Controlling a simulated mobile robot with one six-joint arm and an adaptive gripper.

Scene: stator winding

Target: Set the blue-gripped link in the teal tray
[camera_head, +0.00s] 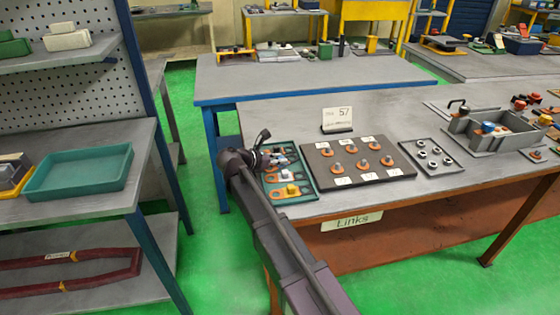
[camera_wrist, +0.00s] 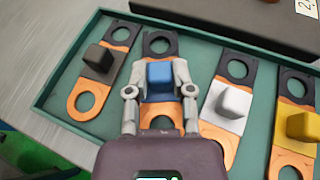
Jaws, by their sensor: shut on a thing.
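The blue-gripped link (camera_wrist: 160,82) has a blue block grip between a dark ring end and an orange end. My gripper (camera_wrist: 162,74) has its fingers closed on both sides of that block. The link still appears to lie within the green-teal links tray (camera_wrist: 62,101), in line with its neighbours; whether it touches the floor I cannot tell. In the head view, my gripper (camera_head: 270,157) is over this links tray (camera_head: 309,193), hiding part of it. An empty teal tray (camera_head: 82,178) sits on the grey shelf at the left.
Beside the held link lie links with black (camera_wrist: 101,61), white (camera_wrist: 232,100) and yellow (camera_wrist: 302,126) grips, close to my fingers. A dark board with orange-based pegs (camera_head: 355,160) stands right of the links tray. A sign (camera_head: 337,119) stands behind it. Green floor separates table and shelf.

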